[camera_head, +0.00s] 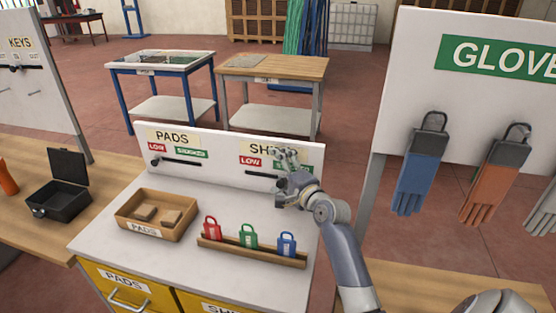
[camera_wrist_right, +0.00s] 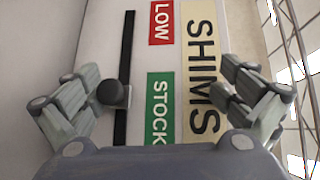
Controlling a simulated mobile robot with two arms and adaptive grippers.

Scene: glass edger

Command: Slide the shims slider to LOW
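The shims slider's black knob (camera_wrist_right: 113,93) shows in the right wrist view on a dark straight track (camera_wrist_right: 127,45). It sits beside the green STOCKED label (camera_wrist_right: 160,108), which is partly cut off by my gripper. The red LOW label (camera_wrist_right: 161,22) is at the other stretch of the track. My right gripper (camera_wrist_right: 165,88) is open and empty, fingers spread wide, with the knob close to the left-hand finger; I cannot tell if they touch. In the head view my right gripper (camera_head: 284,174) is in front of the SHIMS panel and hides the knob. My left gripper is not in view.
The pads slider (camera_head: 155,162) is on the same white board, at its LOW end. Below stand a wooden PADS box (camera_head: 130,215) and a wooden rack (camera_head: 215,246) with red, green and blue padlocks. A glove board (camera_head: 395,80) stands to the right.

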